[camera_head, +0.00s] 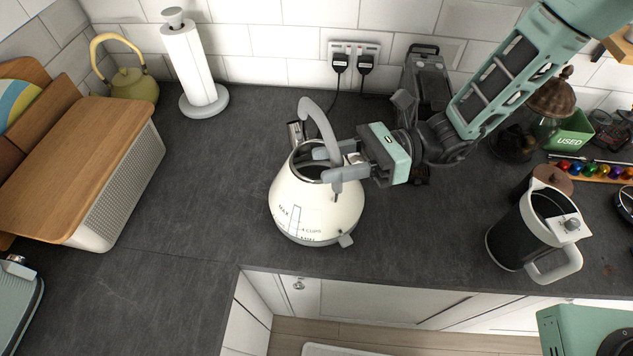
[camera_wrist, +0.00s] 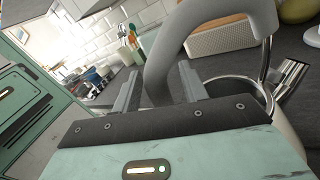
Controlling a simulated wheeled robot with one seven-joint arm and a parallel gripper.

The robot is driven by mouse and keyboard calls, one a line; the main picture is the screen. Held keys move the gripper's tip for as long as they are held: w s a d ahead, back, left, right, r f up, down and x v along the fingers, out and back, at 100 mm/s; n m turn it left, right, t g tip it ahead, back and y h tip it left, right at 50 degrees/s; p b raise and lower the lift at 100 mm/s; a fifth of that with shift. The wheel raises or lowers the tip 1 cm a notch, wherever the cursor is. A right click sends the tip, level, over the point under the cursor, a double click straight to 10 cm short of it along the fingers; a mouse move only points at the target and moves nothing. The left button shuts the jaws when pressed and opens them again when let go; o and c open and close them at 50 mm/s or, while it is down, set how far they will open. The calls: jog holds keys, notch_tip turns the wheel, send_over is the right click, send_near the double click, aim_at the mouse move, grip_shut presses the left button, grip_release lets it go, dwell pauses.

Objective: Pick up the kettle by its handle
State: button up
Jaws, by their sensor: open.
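The white kettle (camera_head: 316,206) stands upright on the dark worktop near its front edge, with measuring marks on its side. Its grey curved handle (camera_head: 318,124) rises over the open top. My gripper (camera_head: 330,163) reaches in from the right at the top of the kettle, its fingers open on either side of the lower part of the handle. In the wrist view the handle (camera_wrist: 205,32) arches close ahead, and its lower end passes between the two fingers of my gripper (camera_wrist: 158,88). I cannot tell whether either finger touches the handle.
A wooden-topped bread bin (camera_head: 85,150), a yellow kettle (camera_head: 134,84) and a paper towel roll (camera_head: 190,66) stand left. A white-and-black jug (camera_head: 535,228) stands right. Sockets with plugs (camera_head: 353,60) are on the wall behind. The worktop between bread bin and kettle is clear.

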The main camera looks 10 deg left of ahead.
jog(key=shift+c, duration=0.3)
grip_shut()
jog(key=shift+r, duration=0.1)
dwell(1.0)
